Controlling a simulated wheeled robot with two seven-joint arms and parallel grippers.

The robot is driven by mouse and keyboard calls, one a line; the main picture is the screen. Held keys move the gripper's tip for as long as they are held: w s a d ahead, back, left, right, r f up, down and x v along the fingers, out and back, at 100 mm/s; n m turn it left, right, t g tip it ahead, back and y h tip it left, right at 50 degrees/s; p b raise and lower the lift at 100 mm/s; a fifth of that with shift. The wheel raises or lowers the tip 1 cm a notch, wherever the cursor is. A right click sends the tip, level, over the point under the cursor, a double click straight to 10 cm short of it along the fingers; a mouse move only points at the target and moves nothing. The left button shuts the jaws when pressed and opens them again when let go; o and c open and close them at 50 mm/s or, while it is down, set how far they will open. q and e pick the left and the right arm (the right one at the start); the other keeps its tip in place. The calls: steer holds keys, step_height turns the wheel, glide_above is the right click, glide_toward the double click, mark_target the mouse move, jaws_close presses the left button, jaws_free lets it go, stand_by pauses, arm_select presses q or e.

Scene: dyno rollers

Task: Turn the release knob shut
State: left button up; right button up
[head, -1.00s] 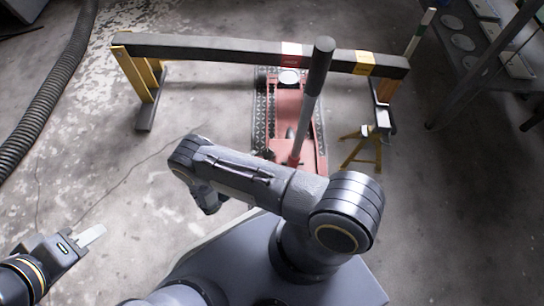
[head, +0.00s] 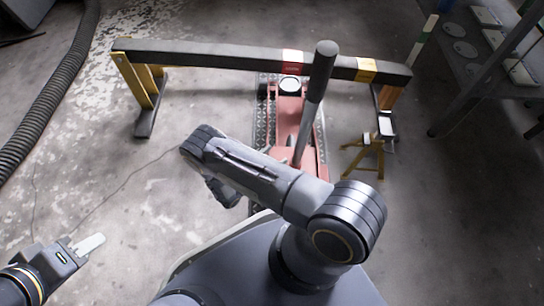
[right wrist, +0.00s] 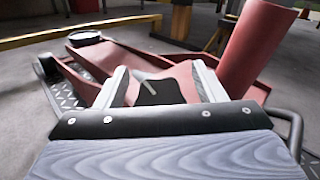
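A red floor jack (head: 288,112) stands on the floor under a long dark beam; it also fills the middle of the right wrist view (right wrist: 125,62). Its grey handle (head: 313,105) rises toward me, and its red lower part (right wrist: 248,50) stands right of my fingers in the wrist view. My right gripper (right wrist: 163,87) is open, its two pale fingers apart over the rear of the jack. A dark patch with a thin grey bar (right wrist: 152,84) shows between the fingers; I cannot tell whether it is the release knob.
The black beam (head: 215,58) with red and yellow bands spans yellow stands (head: 140,90). A small yellow jack stand (head: 371,150) is right of the jack. A ribbed hose (head: 55,100) lies at left, a metal rack (head: 495,50) at right.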

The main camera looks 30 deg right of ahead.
steer(key=c, duration=0.9)
steer(key=shift+m+g, duration=0.4)
steer(key=shift+m, duration=0.1)
steer(key=m+g, duration=0.3)
steer(key=m, duration=0.1)
steer(key=shift+s+g+h, duration=0.3)
steer(key=shift+s+m+g+y, duration=0.2)
steer(key=shift+m+g+y, duration=0.25)
steer(key=shift+m+g, duration=0.95)
steer(key=shift+s+m+g+y, duration=0.15)
steer(key=shift+m+g+y, duration=0.3)
steer(key=shift+m+g, duration=0.95)
steer(key=shift+m, duration=0.5)
steer(key=o, duration=1)
